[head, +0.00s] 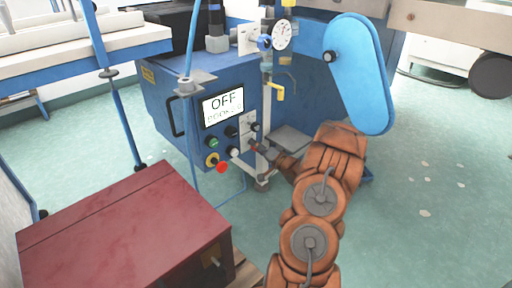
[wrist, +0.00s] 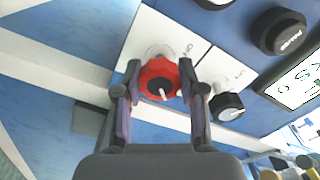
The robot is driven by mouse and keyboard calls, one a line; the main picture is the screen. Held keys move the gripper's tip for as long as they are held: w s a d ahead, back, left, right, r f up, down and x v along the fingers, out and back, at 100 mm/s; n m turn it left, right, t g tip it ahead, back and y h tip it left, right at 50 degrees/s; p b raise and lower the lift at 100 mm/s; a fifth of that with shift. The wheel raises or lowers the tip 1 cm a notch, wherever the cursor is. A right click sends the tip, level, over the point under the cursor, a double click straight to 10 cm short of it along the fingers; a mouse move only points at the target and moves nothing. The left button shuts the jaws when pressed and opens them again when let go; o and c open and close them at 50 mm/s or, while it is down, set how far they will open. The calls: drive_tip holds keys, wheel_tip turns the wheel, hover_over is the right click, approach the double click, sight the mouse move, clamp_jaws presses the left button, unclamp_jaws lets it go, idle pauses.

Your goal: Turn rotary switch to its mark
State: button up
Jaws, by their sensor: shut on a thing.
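The red rotary switch (wrist: 159,80) sits on a white plate (wrist: 146,32) on the blue panel in the wrist view. It has a white pointer line on its face, tilted from straight. Small print is on the plate beside it, too small to read. My gripper (wrist: 160,92) has one finger on each side of the red switch and is shut on it. In the head view my gripper (head: 258,149) reaches the right side of the control panel (head: 188,117), and the fingers largely hide the switch there.
A black knob (wrist: 228,106) with a white line is close beside the right finger. The panel also bears a display (head: 222,104) reading OFF, a green button (head: 212,143) and a red button (head: 221,167). A pipe with a gauge (head: 282,36) and yellow valve handle (head: 277,91) stands near my arm.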

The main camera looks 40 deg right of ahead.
drive_tip(key=shift+r, duration=0.1)
drive_tip(key=n+p, duration=0.1)
drive_tip(key=p, duration=0.1)
drive_tip(key=shift+r+n+p, duration=0.15)
drive_tip(key=shift+n+p, duration=0.15)
drive_tip(key=shift+n, duration=0.1)
drive_tip(key=n+p, duration=0.2)
drive_tip(key=shift+n+p, duration=0.3)
drive_tip(key=shift+p, duration=0.05)
drive_tip(key=n+p, duration=0.2)
drive_tip(key=n, duration=0.2)
drive_tip(key=shift+n+p, duration=0.3)
drive_tip(key=shift+p, duration=0.1)
drive_tip(key=n+p, duration=0.1)
drive_tip(key=n, duration=0.7)
drive_tip(key=shift+f+n, duration=0.2)
drive_tip(key=shift+n, duration=0.1)
drive_tip(key=shift+n+b, duration=0.3)
drive_tip(key=o, duration=1.2)
drive_tip(key=shift+c, duration=0.2)
